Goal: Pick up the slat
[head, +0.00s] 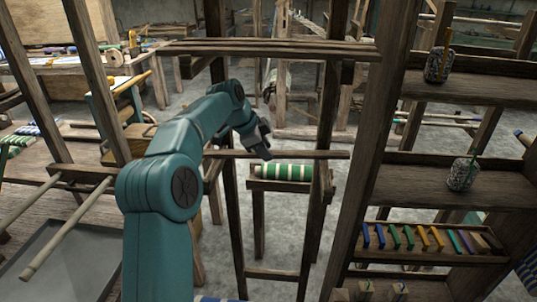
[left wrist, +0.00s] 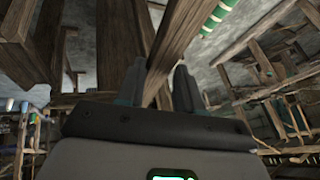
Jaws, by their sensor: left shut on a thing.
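A long thin brown wooden slat (head: 318,155) lies roughly level across the middle of the head view, in front of a green-and-white roll. My left gripper (head: 262,147) reaches it from above. In the left wrist view the slat (left wrist: 178,42) runs between the two fingers of my left gripper (left wrist: 158,78), which is shut on it. From these views I cannot tell whether the slat's ends rest on the frame. My right gripper is not in view.
Several similar wooden bars (head: 270,48) lie across the loom frame above. A dark upright post (head: 372,150) stands to the right, beside shelves (head: 450,187) with spools and a row of coloured pieces. The green-and-white roll (head: 283,172) sits on a wooden stand behind.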

